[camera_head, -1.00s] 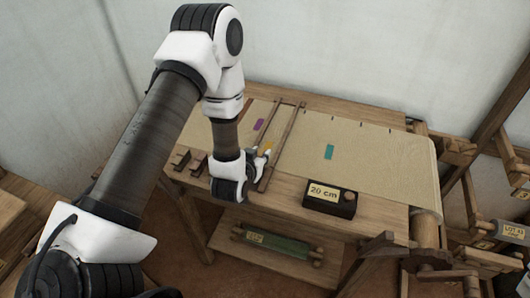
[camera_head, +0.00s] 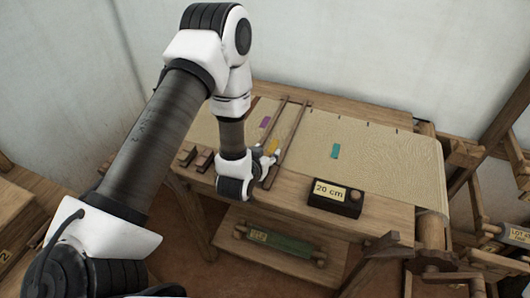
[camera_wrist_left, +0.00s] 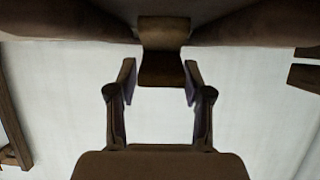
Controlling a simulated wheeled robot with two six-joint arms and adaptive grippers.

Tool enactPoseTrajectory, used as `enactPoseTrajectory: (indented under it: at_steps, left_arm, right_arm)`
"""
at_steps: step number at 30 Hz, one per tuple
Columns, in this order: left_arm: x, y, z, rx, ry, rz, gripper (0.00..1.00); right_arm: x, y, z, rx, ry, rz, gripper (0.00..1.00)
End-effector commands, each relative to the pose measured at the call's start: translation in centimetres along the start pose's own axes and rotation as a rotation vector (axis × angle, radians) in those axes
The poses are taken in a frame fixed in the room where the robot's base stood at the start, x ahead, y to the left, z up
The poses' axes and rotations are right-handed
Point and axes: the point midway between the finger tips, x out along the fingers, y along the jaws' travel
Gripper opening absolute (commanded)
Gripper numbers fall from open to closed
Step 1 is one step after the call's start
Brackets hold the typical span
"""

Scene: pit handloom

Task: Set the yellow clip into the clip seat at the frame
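My left gripper (camera_head: 268,156) is at the front left edge of the loom cloth, beside the near wooden slat. The yellow clip (camera_head: 273,146) shows as a small yellow patch at its fingertips. In the left wrist view, the two fingers (camera_wrist_left: 160,80) stand apart, with a brownish block (camera_wrist_left: 162,68) between their tips. I cannot tell whether they press on it, or whether it is the shaded clip or a frame part. I cannot pick out the clip seat. My right gripper is not in view.
Two wooden slats (camera_head: 294,136) cross the cloth (camera_head: 390,150) close to my gripper. Small brown blocks (camera_head: 204,160) lie left of it. A black box marked "20 cm" (camera_head: 335,198) stands to the right. A green roll (camera_head: 280,243) lies on the shelf below.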

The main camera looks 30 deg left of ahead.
Motion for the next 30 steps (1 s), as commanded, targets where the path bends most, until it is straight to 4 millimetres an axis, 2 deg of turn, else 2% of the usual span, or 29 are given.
enactPoseTrajectory:
  at_steps: [1, 6, 7, 12, 14, 15, 18, 21, 27, 29, 30]
  left_arm:
    - [0.0, 0.0, 0.8, -0.002, -0.017, 0.001, 0.50]
    - [-0.9, 0.0, -0.6, -0.002, -0.018, 0.001, 0.50]
    - [-1.3, 0.0, -0.1, -0.002, -0.018, 0.001, 0.50]
    - [-6.0, 0.0, -0.3, -0.001, -0.017, 0.002, 0.50]
    - [-8.0, 0.0, -0.8, 0.001, -0.017, 0.002, 0.50]
    - [-8.9, 0.0, -1.5, 0.002, -0.017, 0.001, 0.50]
    - [-10.3, 0.0, -1.7, 0.003, -0.017, 0.001, 0.50]
    - [-11.5, 0.0, -1.6, 0.002, -0.014, 0.000, 0.50]
    - [-12.6, 0.1, -0.6, 0.001, -0.026, 0.002, 0.50]
    - [-12.6, 0.3, 0.9, 0.006, -0.085, 0.011, 0.50]
    - [-12.7, 0.7, 2.5, 0.013, -0.156, 0.022, 0.50]
  right_arm:
    - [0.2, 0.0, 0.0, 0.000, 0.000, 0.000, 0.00]
    - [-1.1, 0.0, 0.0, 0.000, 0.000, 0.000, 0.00]
    - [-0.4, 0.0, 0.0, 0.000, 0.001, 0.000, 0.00]
    - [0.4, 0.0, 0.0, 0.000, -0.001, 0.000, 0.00]
    - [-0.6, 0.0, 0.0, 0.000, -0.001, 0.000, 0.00]
    - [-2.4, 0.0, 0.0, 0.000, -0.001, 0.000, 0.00]
    - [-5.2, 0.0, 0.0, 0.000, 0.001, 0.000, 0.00]
    - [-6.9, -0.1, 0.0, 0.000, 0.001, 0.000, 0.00]
    - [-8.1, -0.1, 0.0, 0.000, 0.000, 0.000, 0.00]
    - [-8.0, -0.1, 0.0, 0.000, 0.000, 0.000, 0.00]
    - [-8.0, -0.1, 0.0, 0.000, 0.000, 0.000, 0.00]
